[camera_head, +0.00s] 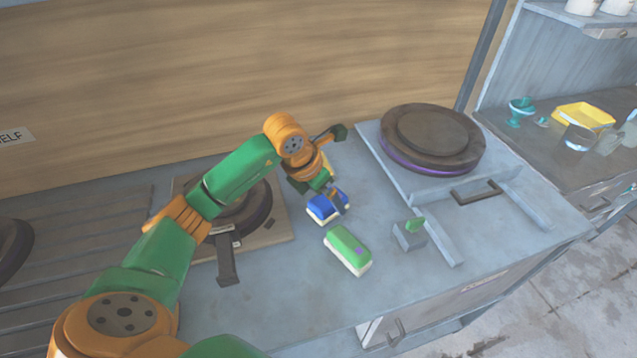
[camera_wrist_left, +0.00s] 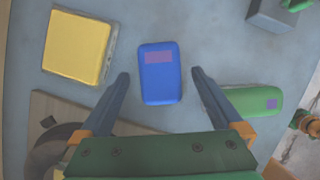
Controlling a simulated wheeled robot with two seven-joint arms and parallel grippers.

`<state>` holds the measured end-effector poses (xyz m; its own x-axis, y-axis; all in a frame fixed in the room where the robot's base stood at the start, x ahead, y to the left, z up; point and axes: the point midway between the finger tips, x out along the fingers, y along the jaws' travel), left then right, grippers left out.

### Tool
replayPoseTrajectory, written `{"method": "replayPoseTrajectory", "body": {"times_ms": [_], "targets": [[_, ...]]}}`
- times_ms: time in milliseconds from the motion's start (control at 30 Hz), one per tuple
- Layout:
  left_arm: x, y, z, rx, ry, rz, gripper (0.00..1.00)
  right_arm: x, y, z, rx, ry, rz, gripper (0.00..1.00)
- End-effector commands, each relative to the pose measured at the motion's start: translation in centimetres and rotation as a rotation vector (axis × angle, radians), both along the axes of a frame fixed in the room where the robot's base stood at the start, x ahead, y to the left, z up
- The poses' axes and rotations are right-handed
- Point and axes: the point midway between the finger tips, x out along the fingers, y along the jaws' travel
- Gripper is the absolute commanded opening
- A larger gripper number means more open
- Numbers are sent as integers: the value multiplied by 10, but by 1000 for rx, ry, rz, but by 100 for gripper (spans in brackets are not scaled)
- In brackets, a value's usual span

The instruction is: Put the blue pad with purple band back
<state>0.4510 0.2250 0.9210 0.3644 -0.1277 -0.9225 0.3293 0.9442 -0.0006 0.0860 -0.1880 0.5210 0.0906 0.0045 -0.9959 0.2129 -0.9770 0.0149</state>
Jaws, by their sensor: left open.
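The blue pad (camera_head: 320,209) lies on the grey worktop, with a pale underside showing in the head view. In the left wrist view the blue pad (camera_wrist_left: 159,86) shows a purple band near its far end. My left gripper (camera_head: 335,203) is over the pad, pointing down. In the left wrist view my left gripper (camera_wrist_left: 160,75) is open, with one finger on each side of the pad and gaps between. Whether the fingertips are down to the pad's height I cannot tell. My right gripper is not in view.
A green pad (camera_head: 348,250) with a purple square lies close to the blue one. A yellow pad (camera_wrist_left: 77,47) lies on the other side. A dark round plate (camera_head: 432,138) with a purple ring stands at right. A grey block with a green lever (camera_head: 410,234) is nearby.

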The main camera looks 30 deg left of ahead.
Motion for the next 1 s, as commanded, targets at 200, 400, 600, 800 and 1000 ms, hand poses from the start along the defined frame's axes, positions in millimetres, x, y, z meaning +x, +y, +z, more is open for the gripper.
{"method": "replayPoseTrajectory", "body": {"times_ms": [200, 400, 600, 800, 1000], "targets": [[-20, 8, 53, 3, -6, 1, 100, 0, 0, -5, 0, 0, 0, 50], [-33, 12, 85, 2, -4, 0, 100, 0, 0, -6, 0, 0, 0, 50], [-37, 13, 92, 1, 0, -1, 100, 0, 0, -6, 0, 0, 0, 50], [-37, 13, 91, 2, 1, -1, 100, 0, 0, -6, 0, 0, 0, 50], [-37, 13, 100, 2, 1, -1, 100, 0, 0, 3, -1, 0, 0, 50]]}}
